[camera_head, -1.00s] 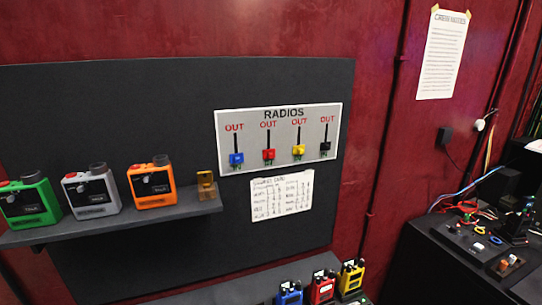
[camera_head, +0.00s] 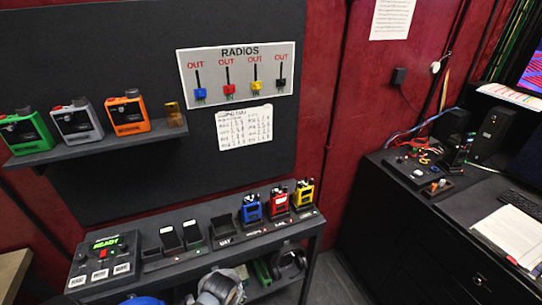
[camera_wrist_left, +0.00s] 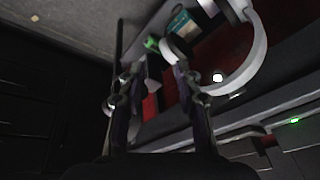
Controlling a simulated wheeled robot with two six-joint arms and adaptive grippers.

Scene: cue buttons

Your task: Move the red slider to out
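The red slider (camera_head: 229,89) is on the white RADIOS board (camera_head: 290,60) in the head view. It sits at the bottom of its vertical black slot, below the red word OUT. Blue (camera_head: 200,94), yellow (camera_head: 256,86) and black (camera_head: 281,84) sliders sit low in their slots beside it. My left gripper (camera_wrist_left: 155,85) shows only in the left wrist view; its two fingers are apart with nothing held between them. It is away from the board, which that view does not show. My right gripper is in neither current view.
A shelf (camera_head: 80,152) with green, grey and orange radios is left of the board. Below is a bench (camera_head: 190,262) with blue, red and yellow radios. A white-banded headset (camera_wrist_left: 257,45) shows beyond my left gripper. A black desk (camera_head: 400,200) stands right.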

